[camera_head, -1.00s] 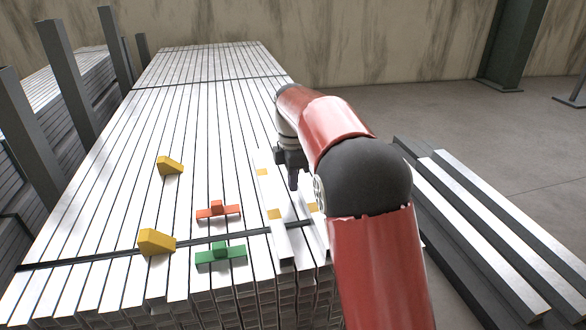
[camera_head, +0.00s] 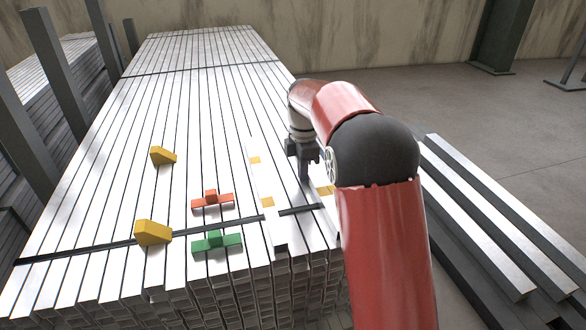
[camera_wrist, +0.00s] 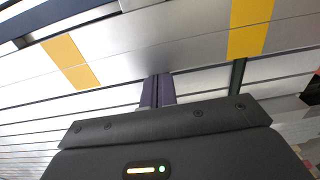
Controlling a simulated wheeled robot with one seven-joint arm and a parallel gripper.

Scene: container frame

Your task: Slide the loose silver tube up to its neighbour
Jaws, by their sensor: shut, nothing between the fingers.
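The loose silver tube (camera_head: 331,206), with yellow-orange patches, lies at the right of the stack, mostly hidden behind my arm in the head view. Its top and both patches show in the wrist view (camera_wrist: 160,45). Its neighbour (camera_head: 261,183), a silver tube with two orange patches, lies to the left. A gap separates the two, with a dark strip (camera_head: 301,210) bare in it. My gripper (camera_head: 304,178) points down between them, shut and empty. In the wrist view, the fingertips (camera_wrist: 157,78) are at the loose tube's near edge; I cannot tell whether they touch.
Left of the neighbour are a red block (camera_head: 212,198), a green block (camera_head: 216,242) and yellow wedges (camera_head: 162,156) (camera_head: 153,232) on the stack. Dark posts (camera_head: 60,75) stand at the left. More tubes (camera_head: 505,240) lie on the floor at the right.

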